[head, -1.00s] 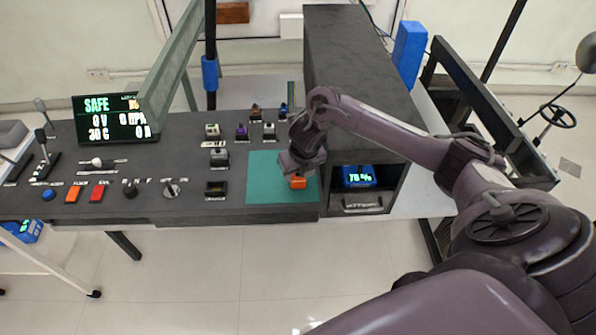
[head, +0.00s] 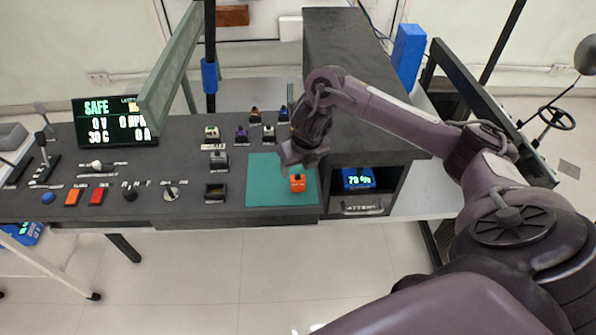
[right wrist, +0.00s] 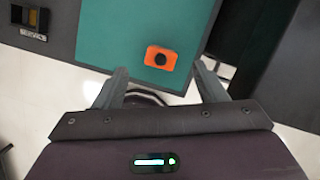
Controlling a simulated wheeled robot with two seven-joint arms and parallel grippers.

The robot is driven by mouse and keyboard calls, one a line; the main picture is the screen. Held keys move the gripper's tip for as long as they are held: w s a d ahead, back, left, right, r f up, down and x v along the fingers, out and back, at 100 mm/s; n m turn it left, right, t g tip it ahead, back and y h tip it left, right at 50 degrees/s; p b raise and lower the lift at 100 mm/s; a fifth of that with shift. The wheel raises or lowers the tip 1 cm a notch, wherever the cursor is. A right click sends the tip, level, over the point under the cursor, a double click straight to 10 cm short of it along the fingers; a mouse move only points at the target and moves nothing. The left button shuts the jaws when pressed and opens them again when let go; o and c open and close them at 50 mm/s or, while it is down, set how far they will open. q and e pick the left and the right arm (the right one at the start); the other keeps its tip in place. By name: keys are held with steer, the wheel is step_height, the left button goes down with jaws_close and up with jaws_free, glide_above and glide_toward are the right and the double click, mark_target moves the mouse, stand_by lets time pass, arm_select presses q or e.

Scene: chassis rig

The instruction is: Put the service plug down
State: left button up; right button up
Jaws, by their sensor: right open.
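The orange service plug (head: 297,183) sits on the green mat (head: 262,190), near the mat's right side. It also shows in the right wrist view (right wrist: 161,57), as an orange block with a dark round top. My right gripper (head: 291,160) is above the mat, just up and left of the plug in the head view. In the right wrist view its fingers (right wrist: 160,82) are spread and empty, with the plug beyond the tips and apart from them. My left gripper is not in view.
The labelled service socket (right wrist: 29,22) shows empty left of the mat in the right wrist view. Several coloured plugs (head: 242,134) stand behind the mat. A dark cabinet with a lit battery unit (head: 357,178) stands right of the mat.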

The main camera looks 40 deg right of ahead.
arm_select(q)
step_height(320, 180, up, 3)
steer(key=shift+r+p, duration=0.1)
steer(key=shift+p, duration=1)
arm_select(e)
steer(key=v, duration=0.6)
steer(key=shift+a, duration=0.1)
